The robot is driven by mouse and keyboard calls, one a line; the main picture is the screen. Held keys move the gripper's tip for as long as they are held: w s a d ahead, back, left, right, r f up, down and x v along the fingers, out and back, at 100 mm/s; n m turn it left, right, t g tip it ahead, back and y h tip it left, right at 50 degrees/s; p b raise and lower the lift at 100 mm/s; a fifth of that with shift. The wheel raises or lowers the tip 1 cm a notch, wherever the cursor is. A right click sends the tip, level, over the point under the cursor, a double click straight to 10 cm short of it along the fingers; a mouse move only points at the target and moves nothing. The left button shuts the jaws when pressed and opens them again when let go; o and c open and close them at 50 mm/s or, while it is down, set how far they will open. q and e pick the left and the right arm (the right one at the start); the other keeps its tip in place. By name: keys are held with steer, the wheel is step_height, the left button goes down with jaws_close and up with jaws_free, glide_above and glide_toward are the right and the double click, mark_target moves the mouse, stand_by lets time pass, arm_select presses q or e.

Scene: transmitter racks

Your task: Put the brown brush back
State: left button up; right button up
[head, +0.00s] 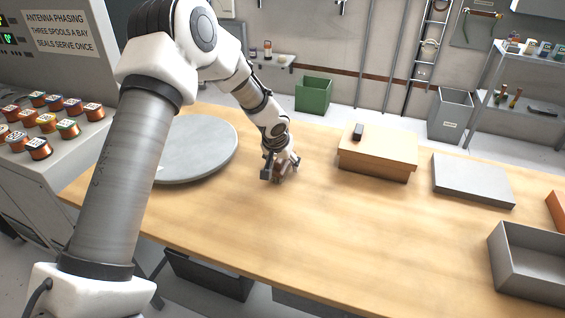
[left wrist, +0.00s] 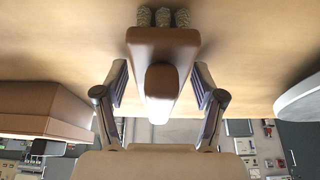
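The brown brush (head: 282,174) is at the tabletop, partly hidden by my left gripper (head: 281,168). In the left wrist view the brown brush (left wrist: 163,60) has a wide brown body, a raised rounded grip, and pale bristle tufts at the table side. My left gripper (left wrist: 159,82) has a finger on each side of it. The fingers look spread, with gaps beside the brush; I see no clear grip on it. My right gripper is in neither view.
A round grey disc (head: 205,150) lies left of my gripper. A wooden box (head: 375,160) with a small dark object (head: 358,131) stands to the right. Farther right are a grey slab (head: 472,180) and an open grey tray (head: 530,262). The front middle of the wooden table (head: 300,235) is clear.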

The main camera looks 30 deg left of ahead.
arm_select(q)
steer(key=shift+s+r, duration=0.1)
steer(key=shift+r, duration=0.5)
steer(key=v, duration=1.1)
steer(key=shift+s, duration=0.15)
